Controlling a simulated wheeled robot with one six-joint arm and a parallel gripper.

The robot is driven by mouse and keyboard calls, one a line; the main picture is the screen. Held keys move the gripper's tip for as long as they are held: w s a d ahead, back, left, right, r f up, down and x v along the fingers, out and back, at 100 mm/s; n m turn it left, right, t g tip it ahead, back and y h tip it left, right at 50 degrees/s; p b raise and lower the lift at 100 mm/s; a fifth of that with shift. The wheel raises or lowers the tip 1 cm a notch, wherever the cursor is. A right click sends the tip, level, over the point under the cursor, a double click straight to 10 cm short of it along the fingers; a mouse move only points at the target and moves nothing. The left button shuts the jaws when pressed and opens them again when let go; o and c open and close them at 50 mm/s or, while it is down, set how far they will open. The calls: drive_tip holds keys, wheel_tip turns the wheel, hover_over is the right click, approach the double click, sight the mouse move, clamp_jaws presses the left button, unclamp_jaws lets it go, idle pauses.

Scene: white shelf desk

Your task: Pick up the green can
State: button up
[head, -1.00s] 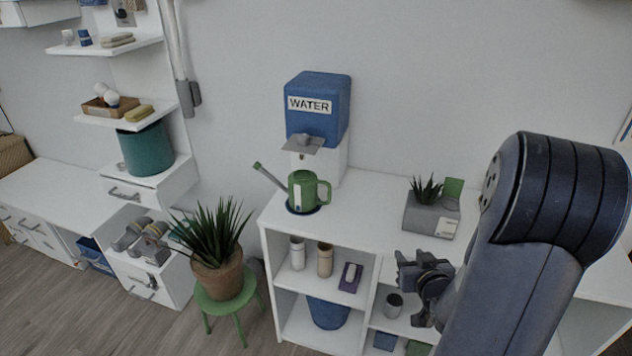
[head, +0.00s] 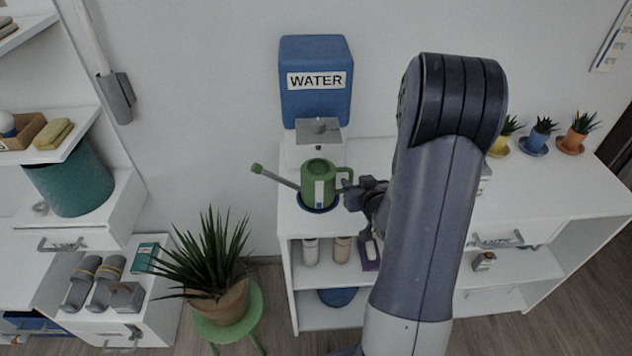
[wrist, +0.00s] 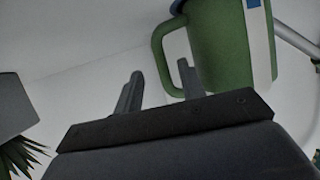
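The green watering can (head: 319,183) stands upright on a blue saucer (head: 318,207) on top of the white shelf desk, below the water dispenser. Its spout points left and its handle points right, toward my gripper (head: 354,191). In the wrist view the can (wrist: 228,45) fills the upper right, with its handle (wrist: 163,48) nearest me. The fingers are close to the handle, and no clear contact shows.
The blue WATER dispenser (head: 316,100) stands directly behind the can. A potted plant (head: 218,262) on a green stool is at the lower left. Small potted plants (head: 540,131) stand at the right of the desk top. A grey planter (wrist: 14,105) shows left in the wrist view.

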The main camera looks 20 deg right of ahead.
drive_tip(key=x, duration=0.5)
drive_tip(key=shift+a+r+p, duration=0.1)
drive_tip(key=shift+a+p, duration=0.1)
drive_tip(key=shift+p, duration=0.15)
clamp_jaws()
